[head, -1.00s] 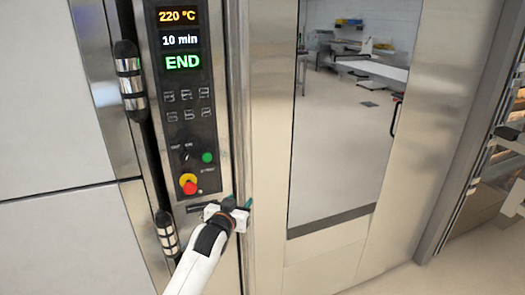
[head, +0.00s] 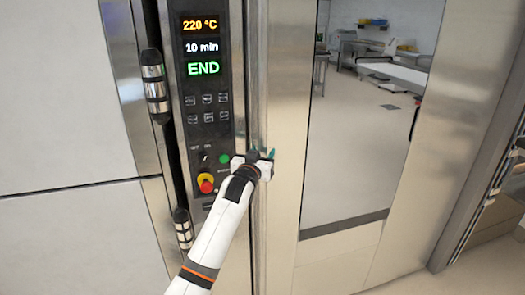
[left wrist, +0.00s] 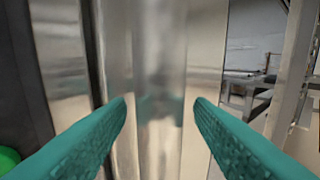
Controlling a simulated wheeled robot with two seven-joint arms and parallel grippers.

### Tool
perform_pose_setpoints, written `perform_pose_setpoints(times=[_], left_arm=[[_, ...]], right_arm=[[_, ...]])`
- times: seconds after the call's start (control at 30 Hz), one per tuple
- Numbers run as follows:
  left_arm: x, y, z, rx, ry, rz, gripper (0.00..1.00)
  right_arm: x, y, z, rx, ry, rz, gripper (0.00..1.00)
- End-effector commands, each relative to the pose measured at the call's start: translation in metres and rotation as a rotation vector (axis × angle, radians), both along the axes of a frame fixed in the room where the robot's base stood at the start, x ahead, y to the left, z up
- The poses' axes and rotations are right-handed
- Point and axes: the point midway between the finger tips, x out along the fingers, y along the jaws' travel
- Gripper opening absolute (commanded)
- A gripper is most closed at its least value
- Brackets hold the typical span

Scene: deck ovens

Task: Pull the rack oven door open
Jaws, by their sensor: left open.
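The rack oven door (head: 285,130) is a tall brushed-steel door with a long glass window (head: 355,140). It looks shut. A dark, slim handle-like bar (head: 414,118) shows at the window's right edge; I cannot tell whether it is on the door or seen in the glass. My left gripper (head: 262,155) is in front of the steel strip between the control panel and the window, well left of that bar. In the left wrist view its teal fingers (left wrist: 160,103) are apart, with an upright steel strip (left wrist: 160,60) behind the gap and nothing visibly held. My right gripper is not in view.
The control panel (head: 207,110) reads 220 °C, 10 min and END. Its green button (head: 224,159) and red-yellow knob (head: 206,184) are close to my left gripper. Chrome hinge-like cylinders (head: 154,85) stand at the left. Floor is clear at the lower right.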

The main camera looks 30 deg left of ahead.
Motion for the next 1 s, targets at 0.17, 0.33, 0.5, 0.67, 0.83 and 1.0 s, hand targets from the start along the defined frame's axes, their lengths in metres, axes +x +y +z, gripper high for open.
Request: perform_pose_setpoints(times=[0.17, 0.33, 0.5, 0.67, 0.83, 1.0], left_arm=[[0.0095, 0.0029, 0.0003, 0.001, 0.000, 0.000, 0.48], [0.0106, 0.0032, -0.0004, 0.001, 0.000, 0.000, 0.48], [0.0104, 0.0032, -0.0003, 0.001, 0.000, 0.000, 0.38], [0.0103, 0.0031, -0.0003, 0.000, 0.000, 0.000, 0.12], [0.0102, 0.0031, -0.0003, 0.000, 0.001, 0.000, 0.00], [0.0109, 0.0022, -0.0008, 0.000, 0.001, 0.002, 0.00]], right_arm=[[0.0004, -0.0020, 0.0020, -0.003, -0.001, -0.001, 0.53], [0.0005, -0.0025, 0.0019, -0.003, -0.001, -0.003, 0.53], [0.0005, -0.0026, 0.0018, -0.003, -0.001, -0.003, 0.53], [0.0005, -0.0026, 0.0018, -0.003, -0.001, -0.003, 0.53], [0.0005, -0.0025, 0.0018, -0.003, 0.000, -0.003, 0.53], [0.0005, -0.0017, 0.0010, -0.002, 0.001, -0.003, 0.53]])
